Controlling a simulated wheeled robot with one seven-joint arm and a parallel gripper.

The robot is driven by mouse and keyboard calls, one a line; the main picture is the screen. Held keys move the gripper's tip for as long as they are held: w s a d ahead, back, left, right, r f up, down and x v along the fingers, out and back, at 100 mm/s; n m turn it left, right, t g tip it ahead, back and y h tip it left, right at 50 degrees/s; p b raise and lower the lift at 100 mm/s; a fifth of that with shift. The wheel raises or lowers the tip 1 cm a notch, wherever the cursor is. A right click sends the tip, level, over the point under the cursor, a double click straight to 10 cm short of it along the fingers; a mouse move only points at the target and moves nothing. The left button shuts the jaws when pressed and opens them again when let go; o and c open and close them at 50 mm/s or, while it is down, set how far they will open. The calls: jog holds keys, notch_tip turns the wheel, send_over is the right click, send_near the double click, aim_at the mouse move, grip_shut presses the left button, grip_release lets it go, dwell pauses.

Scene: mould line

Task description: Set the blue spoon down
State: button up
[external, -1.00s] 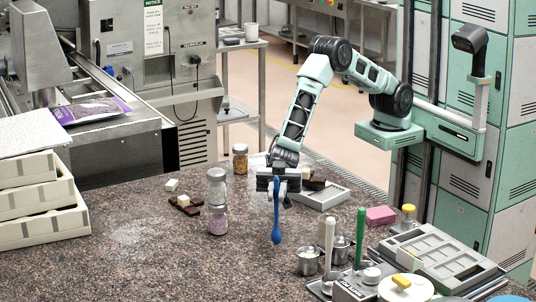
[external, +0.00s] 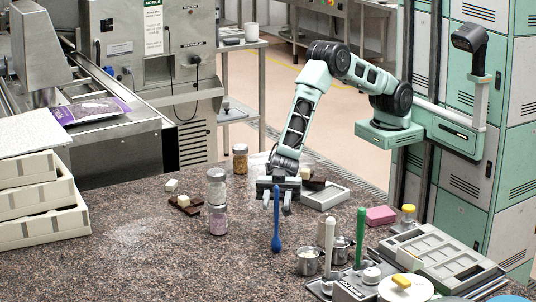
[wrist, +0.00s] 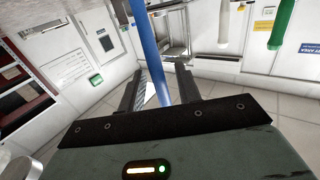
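The blue spoon (external: 276,232) is upright, bowl down, over the front middle of the speckled countertop (external: 130,265). Whether its bowl touches the counter I cannot tell. My gripper (external: 277,206) is open around the top of its handle, with one finger on each side. In the wrist view the blue handle (wrist: 151,50) runs slightly tilted between my two spread fingers (wrist: 158,88), with a gap showing on either side.
Two metal cups (external: 309,261) and a green-handled tool (external: 361,238) stand to the right. A jar with pink contents (external: 218,219) stands to the left. A pale tray (external: 325,196) lies behind my gripper.

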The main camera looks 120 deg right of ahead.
jog(key=b+v, duration=0.3)
jog(key=v, duration=0.9)
jog(key=s+d+m+g+h, duration=0.1)
jog(key=s+g+h, duration=0.4)
jog(key=s, duration=1.5)
jog(key=s+d+m+g+h, duration=0.2)
jog(key=s+h, duration=0.7)
jog(key=s, duration=1.2)
jog(key=d+g, duration=0.2)
jog(key=g, duration=0.1)
jog(key=shift+d+g, duration=0.3)
jog(key=shift+d, duration=0.05)
jog(key=shift+f, duration=0.15)
